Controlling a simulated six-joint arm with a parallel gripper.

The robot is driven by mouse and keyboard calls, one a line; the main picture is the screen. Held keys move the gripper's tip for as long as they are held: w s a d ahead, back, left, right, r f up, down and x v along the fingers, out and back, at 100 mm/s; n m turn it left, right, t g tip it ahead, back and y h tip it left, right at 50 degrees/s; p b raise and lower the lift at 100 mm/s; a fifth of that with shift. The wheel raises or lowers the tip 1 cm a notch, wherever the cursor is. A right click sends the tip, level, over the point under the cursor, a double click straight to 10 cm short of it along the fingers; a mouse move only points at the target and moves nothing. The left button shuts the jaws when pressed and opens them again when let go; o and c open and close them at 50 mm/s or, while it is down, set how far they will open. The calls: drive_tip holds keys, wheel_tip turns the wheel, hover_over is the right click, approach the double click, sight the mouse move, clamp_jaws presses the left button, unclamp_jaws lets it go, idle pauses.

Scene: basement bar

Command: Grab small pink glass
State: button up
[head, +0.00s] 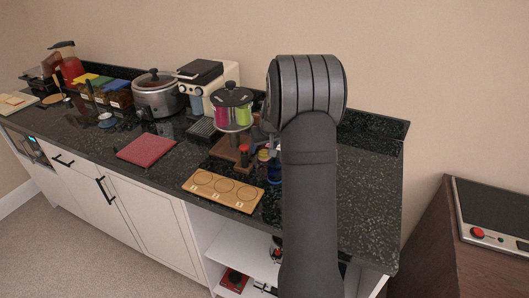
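I cannot make out a separate small pink glass for sure. My arm stands upright in front of the counter, right of this spot. A small grey part of my gripper (260,133) seems to show at the arm's left edge, close to the right of the magenta patch. Its fingers are mostly hidden, so its opening and any contact cannot be told.
A wooden board with three round recesses (223,191) lies at the counter's front edge. Small red and blue items (273,167) stand right of it, partly behind my arm. A red mat (146,150), a slow cooker (157,94) and a coffee machine (208,83) are further left.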

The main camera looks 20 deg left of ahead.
drive_tip(key=c, duration=1)
drive_tip(key=shift+o, duration=0.2)
drive_tip(key=shift+r, duration=0.2)
